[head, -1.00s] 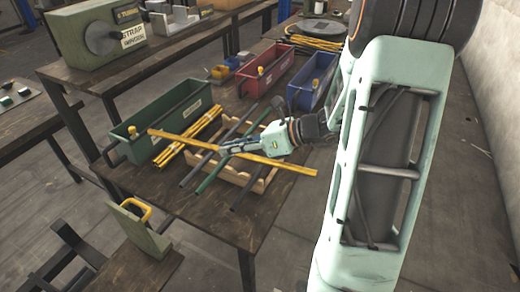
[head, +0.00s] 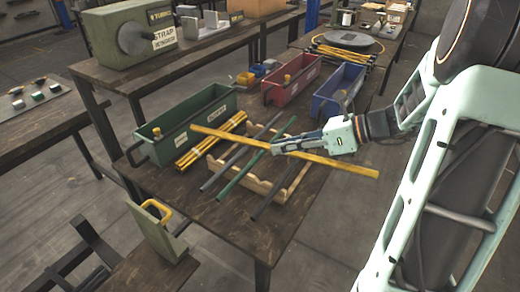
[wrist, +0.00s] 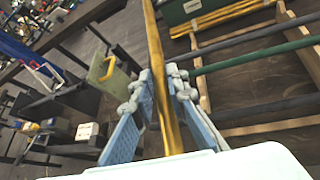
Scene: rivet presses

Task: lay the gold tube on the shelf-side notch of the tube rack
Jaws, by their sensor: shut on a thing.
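The gold tube (head: 340,169) is long and straight and is held crosswise above the tube rack. My gripper (head: 275,147) is shut on it near its middle, and the wrist view shows the tube (wrist: 155,40) between the two fingers (wrist: 161,78). The tube rack (head: 291,187) is a notched wooden frame on the table. A dark grey tube (head: 229,163), a green tube (head: 232,184) and another dark tube (head: 263,206) lie across it. The held tube crosses over them in the head view. Its exact height above the rack cannot be told.
Several gold tubes lie bundled (head: 208,142) between the rack and a green bin (head: 200,122). A red bin (head: 291,85) and a blue bin (head: 341,90) stand behind. The table's front (head: 190,207) is clear. A green bracket with a yellow handle (head: 160,228) stands in front.

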